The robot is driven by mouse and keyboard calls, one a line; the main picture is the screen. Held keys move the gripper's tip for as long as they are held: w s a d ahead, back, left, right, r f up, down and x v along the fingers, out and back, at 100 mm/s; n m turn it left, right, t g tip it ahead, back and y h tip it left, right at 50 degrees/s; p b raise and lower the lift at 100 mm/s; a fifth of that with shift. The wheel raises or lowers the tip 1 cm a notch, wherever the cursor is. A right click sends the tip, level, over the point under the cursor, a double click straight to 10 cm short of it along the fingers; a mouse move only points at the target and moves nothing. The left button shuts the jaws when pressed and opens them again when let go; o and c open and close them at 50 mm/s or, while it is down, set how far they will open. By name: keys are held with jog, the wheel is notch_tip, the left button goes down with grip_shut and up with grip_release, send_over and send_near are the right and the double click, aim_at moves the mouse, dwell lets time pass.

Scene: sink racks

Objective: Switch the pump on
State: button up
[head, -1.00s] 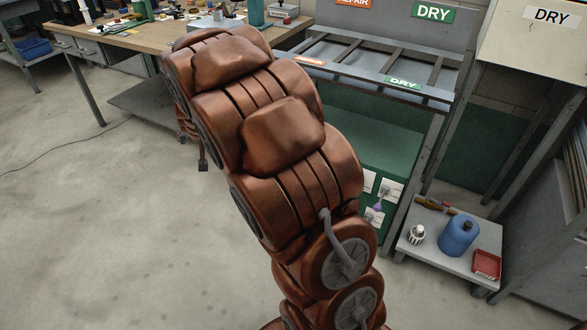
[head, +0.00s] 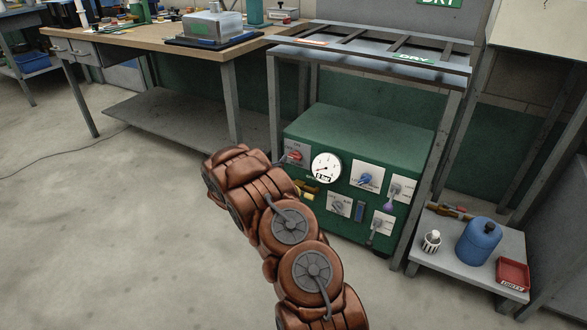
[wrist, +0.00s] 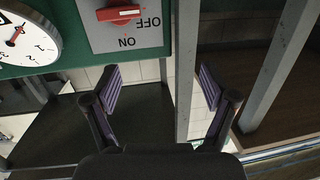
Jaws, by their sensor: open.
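The green pump unit (head: 345,135) stands on the floor under the rack. Its front has a red rotary switch (head: 294,155) at the upper left. The wrist view, which is upside down, shows the red switch (wrist: 120,13) on a grey plate marked OFF and ON. Its handle lies sideways with a white mark toward the OFF side. My gripper (wrist: 160,88) is open and empty, with its two fingers apart. The switch is off to the upper left of the fingers and not between them. In the head view my arm hides the gripper.
A round gauge (head: 326,167) sits beside the switch, with a blue knob (head: 366,180) and other grey-plated controls. Rack legs flank the unit. A low shelf at right holds a blue jug (head: 478,240) and a red tray (head: 512,273).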

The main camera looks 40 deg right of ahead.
jog(key=m+g+h+b, duration=0.1)
jog(key=g+h+b, duration=0.1)
send_near(293, 157)
jog(key=d, duration=0.2)
jog(key=b+x, duration=0.1)
jog(key=x, duration=0.2)
jog(key=b+x, duration=0.1)
jog(key=x, duration=0.3)
jog(key=shift+w+f, duration=0.1)
jog(key=shift+f, duration=0.1)
jog(key=shift+w+d+r, duration=0.2)
jog(key=shift+d, duration=0.25)
jog(key=c, duration=1.2)
jog(key=shift+o, duration=0.2)
